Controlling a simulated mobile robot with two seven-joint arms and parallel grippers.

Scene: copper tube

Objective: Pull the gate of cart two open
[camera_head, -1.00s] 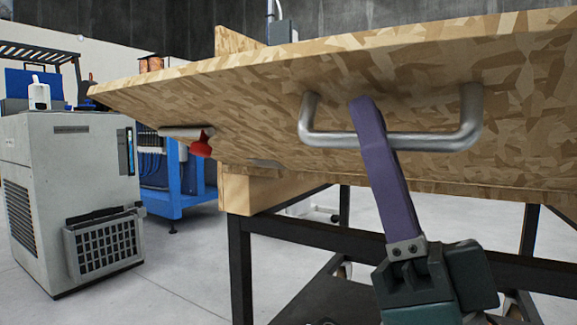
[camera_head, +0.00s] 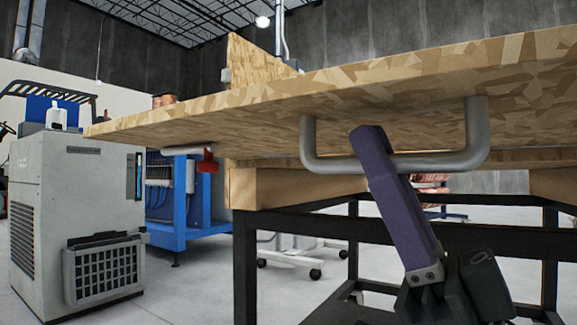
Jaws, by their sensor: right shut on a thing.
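The gate (camera_head: 250,112) of the cart is a wide board of pressed wood chips. It is tilted outward, close to level, so that I see its edge and underside. A grey metal bar handle (camera_head: 310,150) is fixed to its face, now hanging from the underside. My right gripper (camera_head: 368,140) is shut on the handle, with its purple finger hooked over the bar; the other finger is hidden. A red latch knob (camera_head: 207,165) sits under the gate at the left. The cart's black frame (camera_head: 245,260) stands below. My left gripper is not in view.
A grey cabinet machine (camera_head: 75,200) with a vent basket stands at the left. A blue frame (camera_head: 180,215) stands behind it. A white wheeled stand (camera_head: 300,255) is on the floor behind the cart. The floor at the front left is clear.

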